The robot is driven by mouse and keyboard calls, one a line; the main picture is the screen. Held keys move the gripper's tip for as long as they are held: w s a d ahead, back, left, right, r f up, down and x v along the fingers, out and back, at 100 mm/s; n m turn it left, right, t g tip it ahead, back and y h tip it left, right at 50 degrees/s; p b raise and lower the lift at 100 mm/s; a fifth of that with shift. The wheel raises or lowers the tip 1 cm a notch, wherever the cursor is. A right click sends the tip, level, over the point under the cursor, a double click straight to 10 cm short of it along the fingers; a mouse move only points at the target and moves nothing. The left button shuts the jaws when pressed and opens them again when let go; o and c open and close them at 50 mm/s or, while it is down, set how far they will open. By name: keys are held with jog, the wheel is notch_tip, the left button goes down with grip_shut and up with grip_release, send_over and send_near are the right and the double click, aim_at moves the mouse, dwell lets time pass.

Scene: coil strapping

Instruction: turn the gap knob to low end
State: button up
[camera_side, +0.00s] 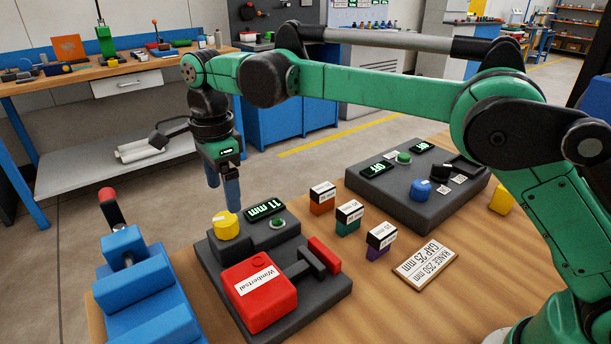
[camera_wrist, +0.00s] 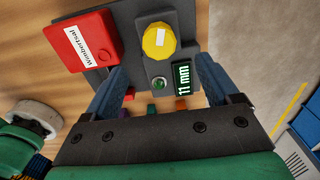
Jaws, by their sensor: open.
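The yellow knob (camera_side: 225,226) sits on a dark grey machine base (camera_side: 330,290), to the left of a display (camera_side: 265,209) reading "11 mm". I take it to be the gap knob. A green button (camera_side: 278,223) is beside it. In the wrist view the yellow knob (camera_wrist: 159,41) lies ahead of and between my fingers, with the display (camera_wrist: 182,80) near the right finger. My gripper (camera_side: 223,196) points down just above and behind the knob in the side view. Its blue fingers (camera_wrist: 158,85) are apart with nothing between them, and do not appear to touch the knob.
A blue vise (camera_side: 140,280) stands left. Small labelled blocks (camera_side: 348,217) and a gap card (camera_side: 425,262) lie right. A second dark panel (camera_side: 418,185) with OFF displays is behind them.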

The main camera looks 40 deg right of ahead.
aim_at(224, 217)
jog(key=shift+a+f+m, duration=0.3)
jog(key=shift+a+f, duration=0.05)
jog(key=shift+f, duration=2.75)
grip_shut()
